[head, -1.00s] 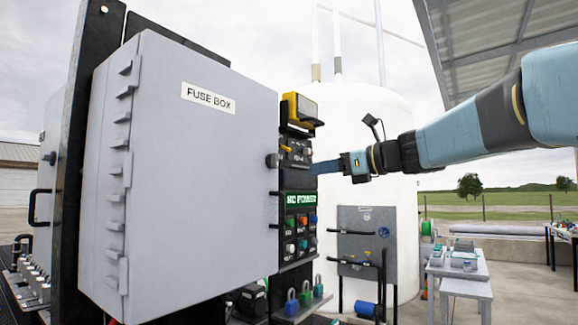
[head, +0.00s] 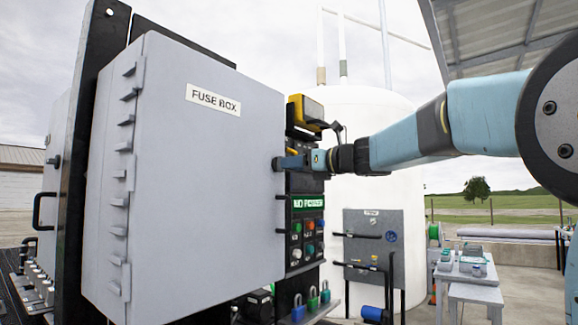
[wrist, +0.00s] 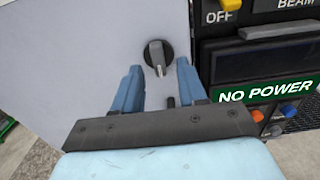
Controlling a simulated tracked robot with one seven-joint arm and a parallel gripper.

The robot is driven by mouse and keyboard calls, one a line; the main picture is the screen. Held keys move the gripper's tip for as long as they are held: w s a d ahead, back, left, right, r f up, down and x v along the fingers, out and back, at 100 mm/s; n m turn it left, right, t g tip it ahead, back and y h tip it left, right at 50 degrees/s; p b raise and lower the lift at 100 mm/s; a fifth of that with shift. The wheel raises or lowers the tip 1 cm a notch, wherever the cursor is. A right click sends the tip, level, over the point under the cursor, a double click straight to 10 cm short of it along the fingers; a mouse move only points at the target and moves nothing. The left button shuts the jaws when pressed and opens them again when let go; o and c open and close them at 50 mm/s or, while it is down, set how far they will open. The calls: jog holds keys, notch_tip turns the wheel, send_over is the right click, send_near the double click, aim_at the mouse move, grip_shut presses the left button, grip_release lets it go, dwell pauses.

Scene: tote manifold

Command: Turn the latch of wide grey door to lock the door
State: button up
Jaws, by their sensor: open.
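The wide grey door (head: 200,180) of the fuse box stands closed or nearly closed at the left in the head view. It also fills the upper left of the wrist view (wrist: 75,60). Its latch is a round dark knob with a light grey grip (wrist: 157,57), near the door's right edge. My gripper (wrist: 160,73) is open, with its blue fingers on either side of the latch in the picture. I cannot tell if they touch it. In the head view my gripper (head: 284,163) reaches the latch's edge of the door and largely hides the latch.
A control panel (head: 306,220) with buttons and a green NO POWER sign (wrist: 268,92) sits just right of the door. A yellow device (head: 305,112) is above it. Padlocks (head: 312,298) stand below. A white tank (head: 375,120) and a grey table (head: 470,272) are behind.

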jog(key=shift+x, duration=1.1)
grip_shut()
